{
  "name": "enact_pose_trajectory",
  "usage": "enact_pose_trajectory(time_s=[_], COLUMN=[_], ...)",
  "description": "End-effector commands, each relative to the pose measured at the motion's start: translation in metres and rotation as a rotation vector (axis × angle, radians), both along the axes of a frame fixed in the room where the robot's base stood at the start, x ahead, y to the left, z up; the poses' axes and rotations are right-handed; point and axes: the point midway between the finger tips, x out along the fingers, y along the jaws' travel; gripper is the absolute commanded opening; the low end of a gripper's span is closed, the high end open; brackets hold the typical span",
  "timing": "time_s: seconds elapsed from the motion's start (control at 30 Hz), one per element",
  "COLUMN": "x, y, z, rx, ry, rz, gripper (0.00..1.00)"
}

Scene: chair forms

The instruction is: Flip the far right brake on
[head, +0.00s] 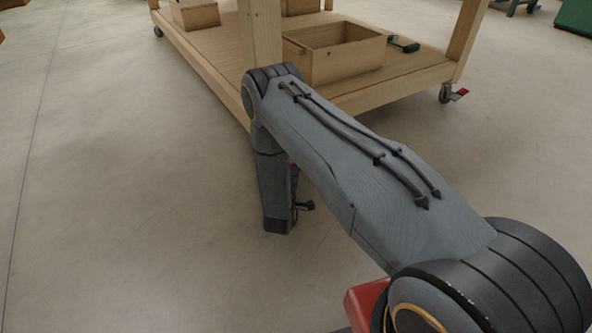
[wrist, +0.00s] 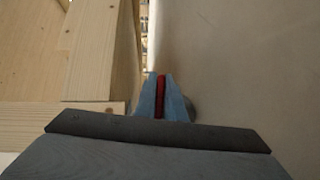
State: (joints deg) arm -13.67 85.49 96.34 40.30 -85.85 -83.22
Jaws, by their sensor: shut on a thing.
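In the wrist view my gripper (wrist: 161,88) has its two blue fingers closed on a thin red brake tab (wrist: 161,95), beside the cart's wooden edge. A greyish rounded shape partly shows behind the fingers. In the head view my arm reaches down at the cart's near corner, and its wrist hides most of the gripper and that corner's caster.
The wooden cart (head: 210,62) has a low shelf carrying an open wooden box (head: 335,62) and a dark green tool (head: 404,44). Another caster (head: 158,31) is at the far left. Wooden posts rise from the corners. The grey floor (head: 110,200) around it is clear.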

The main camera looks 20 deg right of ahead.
Motion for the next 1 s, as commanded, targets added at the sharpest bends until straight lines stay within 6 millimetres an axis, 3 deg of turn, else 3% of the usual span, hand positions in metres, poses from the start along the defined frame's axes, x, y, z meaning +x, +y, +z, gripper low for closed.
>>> enact_pose_trajectory(time_s=[0.6,0.63,0.7,1.0], x=[-0.0009,-0.0009,-0.0008,-0.0010], y=[0.0006,0.0006,0.0005,0.0009], z=[-0.0072,-0.0072,-0.0071,-0.0064], rx=[0.118,0.118,0.117,0.116], ry=[0.040,0.040,0.039,0.038], rz=[0.000,0.000,0.000,0.000], gripper=[0.00,0.15,0.26,0.28])
